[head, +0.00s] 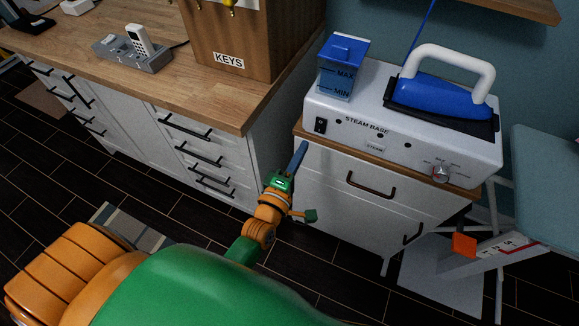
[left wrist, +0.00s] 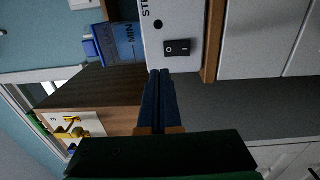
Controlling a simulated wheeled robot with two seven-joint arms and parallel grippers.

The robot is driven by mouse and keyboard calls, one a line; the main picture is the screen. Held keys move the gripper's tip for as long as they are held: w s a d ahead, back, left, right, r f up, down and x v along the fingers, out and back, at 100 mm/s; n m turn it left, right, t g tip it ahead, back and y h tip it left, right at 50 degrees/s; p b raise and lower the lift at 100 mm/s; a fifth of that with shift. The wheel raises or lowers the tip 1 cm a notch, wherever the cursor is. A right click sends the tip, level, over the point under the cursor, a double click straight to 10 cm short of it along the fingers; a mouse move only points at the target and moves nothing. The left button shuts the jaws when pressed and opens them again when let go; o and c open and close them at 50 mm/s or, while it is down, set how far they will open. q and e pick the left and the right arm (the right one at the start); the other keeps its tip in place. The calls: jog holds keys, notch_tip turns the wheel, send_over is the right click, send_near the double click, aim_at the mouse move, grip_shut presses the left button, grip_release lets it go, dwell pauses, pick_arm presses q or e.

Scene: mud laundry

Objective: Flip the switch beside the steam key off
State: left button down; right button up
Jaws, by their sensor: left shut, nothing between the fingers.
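The steam base (head: 340,104) is a white box with a front panel, on a small white cabinet. Its black rocker switch (head: 320,125) is at the left end of the panel. The steam key (head: 375,148) is a pale labelled button further right on that panel. The switch also shows close up in the left wrist view (left wrist: 178,47); I cannot tell which side is pressed. My left gripper (head: 302,146) is shut and empty, its blue fingers pointing up just below and left of the switch. In the wrist view the fingertips (left wrist: 160,74) appear apart from it. My right gripper is out of view.
A blue water tank (head: 343,68) and a blue iron (head: 440,92) with a white handle sit on the base. A knob (head: 441,174) is at the panel's right. A wooden KEYS box (head: 228,62) stands on the counter at left. An ironing board (head: 548,165) is at right.

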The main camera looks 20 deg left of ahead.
pick_arm(q)
jog(key=s, duration=0.4)
jog(key=shift+s+r, duration=0.2)
jog(key=shift+s, duration=0.1)
jog(key=s+d+f+m+g+h, duration=0.1)
jog(key=s+f+m+g, duration=0.35)
jog(key=f, duration=0.65)
jog(key=s+f+m+g, duration=0.4)
jog(key=s+f+m, duration=0.15)
jog(key=f, duration=0.65)
jog(key=s+a+f+m+g, duration=0.2)
jog(key=s+f+m+g, duration=0.1)
jog(key=s, duration=0.3)
jog(key=s+a+f+m+g+y, duration=0.1)
jog(key=s+a+f+m+g, duration=0.1)
jog(key=s+f, duration=0.3)
jog(key=s+a+f+m+g, duration=0.2)
jog(key=s+f+m+g, duration=0.2)
jog(key=s, duration=0.5)
jog(key=shift+a+f+m+y, duration=0.15)
jog(key=shift+a+m+y, duration=0.15)
jog(key=shift+m, duration=0.3)
